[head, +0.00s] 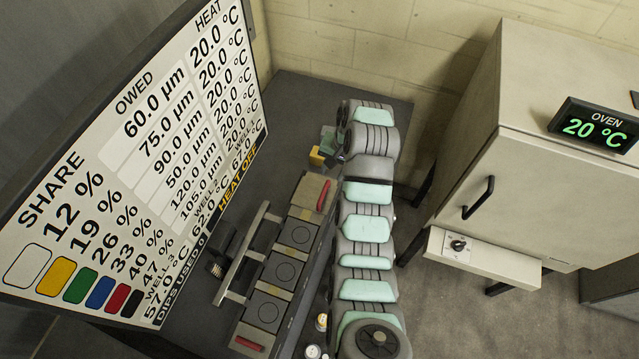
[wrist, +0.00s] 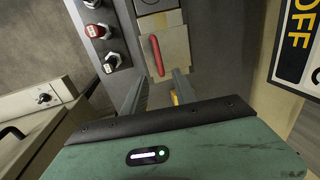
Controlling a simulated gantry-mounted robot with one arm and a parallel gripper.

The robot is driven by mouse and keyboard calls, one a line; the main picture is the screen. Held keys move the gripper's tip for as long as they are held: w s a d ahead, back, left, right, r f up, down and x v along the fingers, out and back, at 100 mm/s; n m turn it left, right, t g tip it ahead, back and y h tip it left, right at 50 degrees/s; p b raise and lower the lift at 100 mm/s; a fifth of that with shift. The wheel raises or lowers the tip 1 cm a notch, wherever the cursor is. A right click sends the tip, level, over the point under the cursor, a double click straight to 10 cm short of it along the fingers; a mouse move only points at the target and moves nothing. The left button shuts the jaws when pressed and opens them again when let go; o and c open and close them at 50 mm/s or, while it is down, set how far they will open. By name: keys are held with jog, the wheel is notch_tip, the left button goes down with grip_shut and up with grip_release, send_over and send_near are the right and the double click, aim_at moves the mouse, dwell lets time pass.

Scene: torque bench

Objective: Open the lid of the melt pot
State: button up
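A long unit with a row of square dark plates (head: 283,270), each marked with a circle, stands on the bench. At its far end is a beige block with a red handle (head: 323,194). The same handle shows in the wrist view (wrist: 156,55), standing on its beige block (wrist: 168,52). A second red handle (head: 250,343) is at the near end. I cannot tell which part is the melt pot's lid. My gripper (wrist: 160,88) is open, its two fingers apart, just short of the far red handle. Nothing shows held; a yellow patch (wrist: 175,98) shows by one finger.
A grey rail (head: 248,255) runs along the unit's left side. Red and white knobs (wrist: 96,31) line its other side. A large sign board (head: 110,160) rises at left. An oven (head: 520,150) with a black handle stands at right, beyond open floor.

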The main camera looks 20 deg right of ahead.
aim_at(325, 191)
jog(key=f, duration=0.3)
jog(key=a+f+p, duration=0.1)
jog(key=f, duration=0.3)
jog(key=w+f+p, duration=0.1)
jog(key=f, duration=0.2)
jog(key=shift+a+f, duration=0.2)
jog(key=shift+a, duration=0.1)
jog(key=shift+c, duration=0.3)
grip_shut()
dwell(0.9)
